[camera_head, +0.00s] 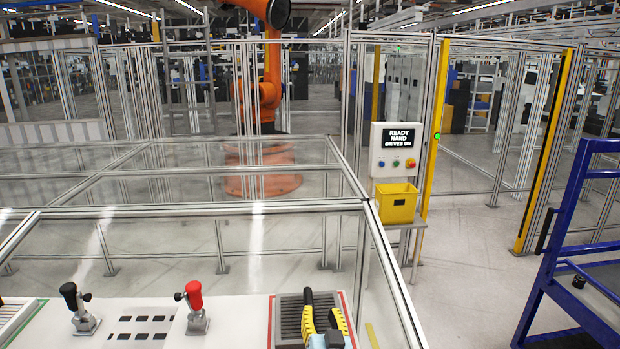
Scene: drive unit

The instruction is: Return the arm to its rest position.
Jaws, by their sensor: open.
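A black and yellow tool-like thing with two curved arms (308,318) stands over a grey slotted plate (287,321) at the bottom edge. A blue part shows at its foot, and the rest is cut off by the frame.
A white worktop (240,321) holds a black-handled clamp (71,297) and a red-handled clamp (194,295). Behind it are clear panels in metal frames (372,225). A blue rack (560,240) stands right.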

